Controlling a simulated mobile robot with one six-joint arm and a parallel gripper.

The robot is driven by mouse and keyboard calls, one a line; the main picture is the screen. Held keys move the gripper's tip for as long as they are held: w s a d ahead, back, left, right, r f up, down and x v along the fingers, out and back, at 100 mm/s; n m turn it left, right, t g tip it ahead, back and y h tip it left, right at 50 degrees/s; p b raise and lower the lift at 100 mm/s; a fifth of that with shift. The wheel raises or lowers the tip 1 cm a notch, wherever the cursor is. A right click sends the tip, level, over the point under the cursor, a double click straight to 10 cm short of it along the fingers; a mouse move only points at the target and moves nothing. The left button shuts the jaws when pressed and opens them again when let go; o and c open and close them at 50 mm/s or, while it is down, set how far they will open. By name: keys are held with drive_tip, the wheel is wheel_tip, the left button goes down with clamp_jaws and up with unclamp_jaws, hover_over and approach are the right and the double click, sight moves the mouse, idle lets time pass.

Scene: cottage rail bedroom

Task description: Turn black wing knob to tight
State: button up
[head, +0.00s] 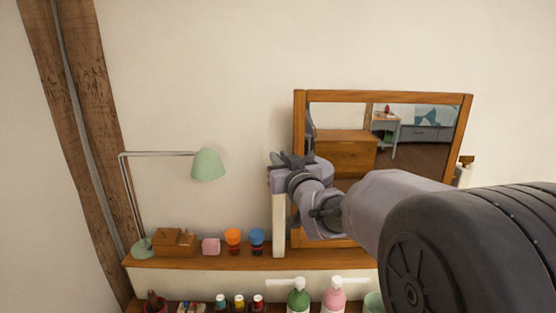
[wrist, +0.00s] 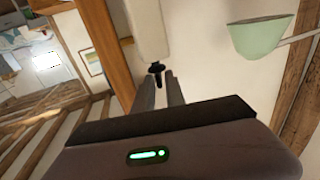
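The black wing knob (wrist: 156,68) shows in the wrist view at the tips of my gripper (wrist: 160,80). The two grey fingers are apart, with a gap between them, and the knob sits at the mouth of this gap, close to the left finger. I cannot tell whether either finger touches it. In the head view my gripper (head: 284,159) is at the top of the pale post (head: 278,215) left of the mirror (head: 384,96). It hides the knob there. The mirror has a wooden frame and stands tilted between its posts.
Bottles stand lower in front. The lamp shade (wrist: 262,37) also shows in the wrist view.

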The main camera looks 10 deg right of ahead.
clamp_jaws()
